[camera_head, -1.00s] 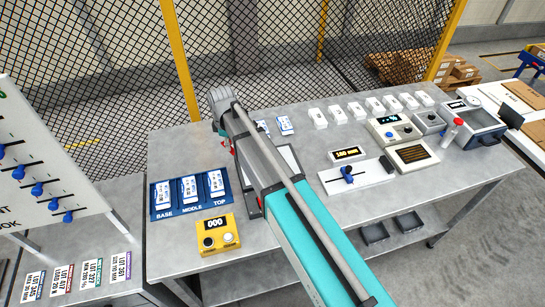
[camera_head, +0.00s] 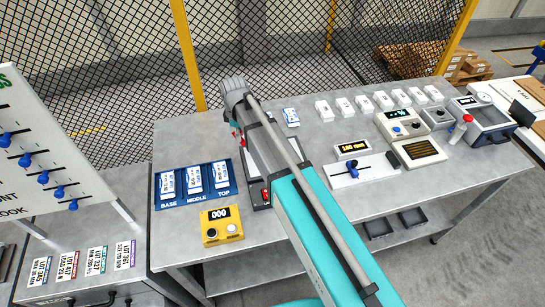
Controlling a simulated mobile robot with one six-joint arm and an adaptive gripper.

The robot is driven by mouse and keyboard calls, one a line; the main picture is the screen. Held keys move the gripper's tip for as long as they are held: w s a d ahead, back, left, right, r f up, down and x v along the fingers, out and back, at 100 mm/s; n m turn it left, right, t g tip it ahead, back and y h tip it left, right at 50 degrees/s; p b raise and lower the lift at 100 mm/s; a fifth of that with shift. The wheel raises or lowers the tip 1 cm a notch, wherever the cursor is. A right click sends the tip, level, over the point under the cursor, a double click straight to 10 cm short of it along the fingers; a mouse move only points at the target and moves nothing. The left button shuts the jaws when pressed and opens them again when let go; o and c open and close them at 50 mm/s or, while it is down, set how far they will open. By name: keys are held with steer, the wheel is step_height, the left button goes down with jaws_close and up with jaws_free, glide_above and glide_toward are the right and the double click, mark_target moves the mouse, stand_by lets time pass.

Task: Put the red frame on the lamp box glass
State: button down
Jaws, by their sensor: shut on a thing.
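My gripper (camera_head: 239,138) is over the table at the left side of my arm, mostly hidden by my wrist. A small bit of the red frame (camera_head: 236,132) shows at its fingers, and the gripper is shut on it. The lamp box (camera_head: 258,194), dark with a pale top glass (camera_head: 293,150), stands on the table under my arm. My forearm covers much of the glass. I cannot tell whether the frame touches the box.
A blue tray (camera_head: 178,203) marked base, middle and top holds white cards at the left. A yellow counter box (camera_head: 221,225) stands before it. A slider unit (camera_head: 352,171), a display (camera_head: 352,148) and several white blocks (camera_head: 363,104) are to the right. A mesh fence stands behind.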

steer(key=s+d+r+m+p, duration=0.2)
steer(key=s+d+m, duration=0.2)
steer(key=s+d, duration=0.9)
steer(key=shift+s+r, duration=0.15)
steer(key=shift+r, duration=0.05)
steer(key=w+a+f+b, duration=0.1)
steer(key=w+f+b, duration=0.2)
steer(key=w, duration=0.1)
steer(key=w+a+f+b, duration=0.2)
steer(key=w+f+b, duration=0.1)
steer(key=w, duration=0.1)
steer(key=w+a+f+b, duration=0.1)
steer(key=w+f+b, duration=0.2)
steer(key=w, duration=0.1)
steer(key=shift+w+a, duration=0.2)
steer(key=shift+a, duration=0.1)
steer(key=shift+w+a+f+b, duration=0.15)
steer(key=shift+w+f+b, duration=0.25)
steer(key=shift+f+b, duration=0.2)
step_height(320, 180, down, 3)
steer(key=b, duration=0.2)
steer(key=shift+b, duration=0.4)
